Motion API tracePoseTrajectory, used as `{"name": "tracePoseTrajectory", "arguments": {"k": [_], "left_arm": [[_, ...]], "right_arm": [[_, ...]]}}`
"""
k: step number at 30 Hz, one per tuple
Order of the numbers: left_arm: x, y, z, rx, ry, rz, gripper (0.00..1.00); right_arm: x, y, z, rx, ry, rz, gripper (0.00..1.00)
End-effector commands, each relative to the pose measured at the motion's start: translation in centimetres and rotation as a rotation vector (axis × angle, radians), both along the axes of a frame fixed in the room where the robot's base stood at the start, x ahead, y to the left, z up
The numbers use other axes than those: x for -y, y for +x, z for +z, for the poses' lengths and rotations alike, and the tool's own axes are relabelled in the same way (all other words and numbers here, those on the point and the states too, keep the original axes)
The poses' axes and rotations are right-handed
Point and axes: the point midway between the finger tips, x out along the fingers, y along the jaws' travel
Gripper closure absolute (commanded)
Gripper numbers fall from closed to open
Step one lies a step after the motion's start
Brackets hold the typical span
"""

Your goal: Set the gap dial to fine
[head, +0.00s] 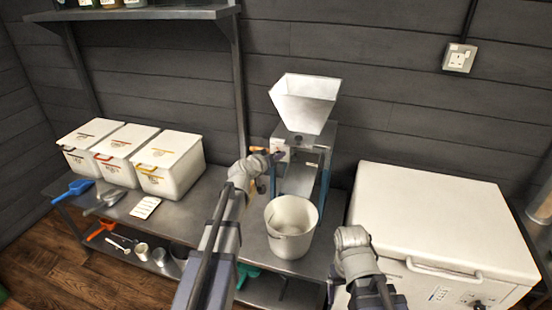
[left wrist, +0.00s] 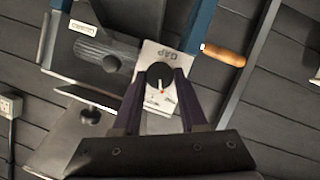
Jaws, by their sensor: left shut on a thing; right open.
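The gap dial (left wrist: 160,76) is a round black knob with a pale and red pointer line on a white plate (left wrist: 152,55) marked GAP. The plate looks upside down in the left wrist view, and the line runs towards the small marks near the fingers, too small to read. My left gripper (left wrist: 161,80) is shut on the dial, one finger on each side. In the head view my left gripper (head: 279,155) is at the mill (head: 317,140), below its white hopper (head: 304,103), and covers the dial. My right gripper (head: 336,275) is low, beside the white chest, its fingers barely visible.
A white bucket (head: 291,228) stands on the steel bench below the mill. A wooden handle (left wrist: 223,55) sticks out beside the dial plate. Lidded bins (head: 172,165) and scoops are on the left bench. A large white chest (head: 440,220) fills the right.

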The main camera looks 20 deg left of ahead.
Motion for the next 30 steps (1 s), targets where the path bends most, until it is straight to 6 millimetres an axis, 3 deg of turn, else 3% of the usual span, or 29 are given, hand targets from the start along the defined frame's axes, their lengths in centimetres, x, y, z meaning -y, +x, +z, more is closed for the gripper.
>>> {"name": "tracePoseTrajectory", "arguments": {"k": [12, 30], "left_arm": [[-0.3, -0.1, -0.4, -0.013, -0.276, -0.001, 1.00], [-0.2, -0.1, -0.2, -0.016, -0.374, -0.002, 1.00]], "right_arm": [[0.0, 0.0, -1.6, 0.000, 0.000, 0.000, 0.20], [0.0, 0.0, -2.0, 0.000, 0.000, 0.000, 0.20]]}}
